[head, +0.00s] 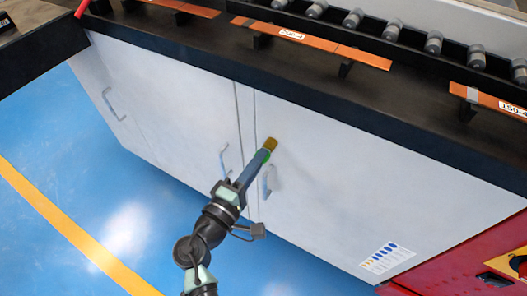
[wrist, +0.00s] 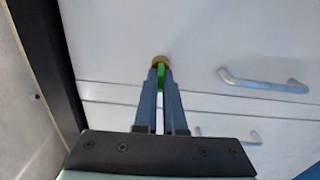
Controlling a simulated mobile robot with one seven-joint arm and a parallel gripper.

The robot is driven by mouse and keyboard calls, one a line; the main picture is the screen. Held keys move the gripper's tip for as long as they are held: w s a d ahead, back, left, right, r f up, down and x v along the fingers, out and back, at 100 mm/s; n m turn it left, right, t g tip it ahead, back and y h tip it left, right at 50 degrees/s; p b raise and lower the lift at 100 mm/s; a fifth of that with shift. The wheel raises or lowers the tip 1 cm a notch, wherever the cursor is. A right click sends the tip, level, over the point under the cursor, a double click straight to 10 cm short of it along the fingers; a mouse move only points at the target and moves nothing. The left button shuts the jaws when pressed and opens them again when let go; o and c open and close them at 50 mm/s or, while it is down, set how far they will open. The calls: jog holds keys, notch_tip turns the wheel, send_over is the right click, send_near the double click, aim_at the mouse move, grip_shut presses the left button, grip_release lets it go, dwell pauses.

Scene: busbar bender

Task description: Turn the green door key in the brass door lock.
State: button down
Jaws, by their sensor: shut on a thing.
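The brass door lock (head: 271,144) sits on the white cabinet door, near its upper left corner. It also shows in the wrist view (wrist: 158,61), just beyond my fingertips. The green door key (wrist: 160,82) shows between my two fingers and reaches up to the brass lock. A bit of the green key (head: 267,156) is visible in the head view as well. My gripper (head: 262,160) is shut on the key, close in front of the lock; in the wrist view the fingers (wrist: 161,72) flank it. The key's tip is hidden, and its turn angle cannot be told.
A metal door handle (head: 267,182) is just below and beside my gripper, and another handle (head: 224,160) is to the left. The black bench edge (head: 330,125) overhangs above the lock. The blue floor (head: 110,200) in front is clear.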

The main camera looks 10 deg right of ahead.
jog(key=n+p, duration=0.2)
jog(key=shift+r+n, duration=0.3)
jog(key=n, duration=0.1)
jog(key=n+p, duration=0.1)
jog(key=shift+f+n, duration=0.3)
jog(key=shift+n, duration=0.1)
jog(key=n+p, duration=0.2)
jog(key=shift+r+n+p, duration=0.3)
jog(key=shift+n+p, duration=0.1)
jog(key=n, duration=0.1)
jog(key=n+p, duration=0.1)
jog(key=n, duration=0.1)
jog(key=shift+f, duration=0.3)
